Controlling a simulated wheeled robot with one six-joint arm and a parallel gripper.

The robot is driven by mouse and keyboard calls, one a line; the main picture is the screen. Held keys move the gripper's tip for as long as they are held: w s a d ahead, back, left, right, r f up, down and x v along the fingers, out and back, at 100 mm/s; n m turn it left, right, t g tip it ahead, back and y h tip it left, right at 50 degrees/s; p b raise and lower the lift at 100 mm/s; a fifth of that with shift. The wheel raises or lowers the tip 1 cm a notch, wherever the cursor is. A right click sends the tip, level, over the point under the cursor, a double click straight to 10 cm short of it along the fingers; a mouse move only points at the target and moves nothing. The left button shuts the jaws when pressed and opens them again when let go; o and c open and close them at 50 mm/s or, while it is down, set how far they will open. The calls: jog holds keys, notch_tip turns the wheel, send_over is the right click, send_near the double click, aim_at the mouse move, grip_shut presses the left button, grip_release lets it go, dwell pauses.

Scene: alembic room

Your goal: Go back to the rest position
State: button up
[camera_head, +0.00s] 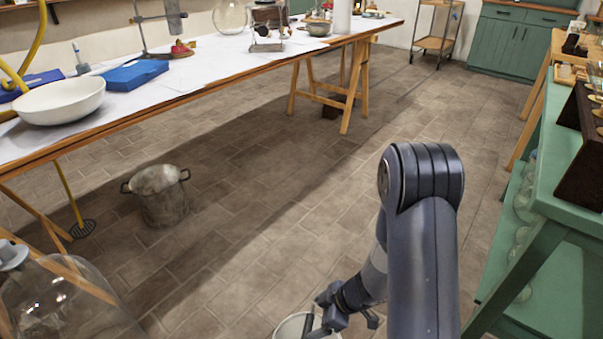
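My arm reaches down from the right of centre in the head view. My gripper (327,316) is low, near the bottom edge of the picture. A pale round container (285,329) shows beside it and is cut off by the edge. The gripper overlaps the container's right side in the picture. I cannot tell whether it touches or grips the container, and its fingers are too small and partly hidden to judge.
A long trestle table (222,71) with a white bowl (60,101) and blue box (134,75) runs along the left. A metal pot (160,195) stands on the floor. A glass vessel (65,305) is bottom left. A green shelf unit (545,232) stands close right. Floor between is clear.

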jog(key=shift+r+p, duration=1.75)
jog(key=shift+r, duration=0.25)
jog(key=shift+f, duration=0.1)
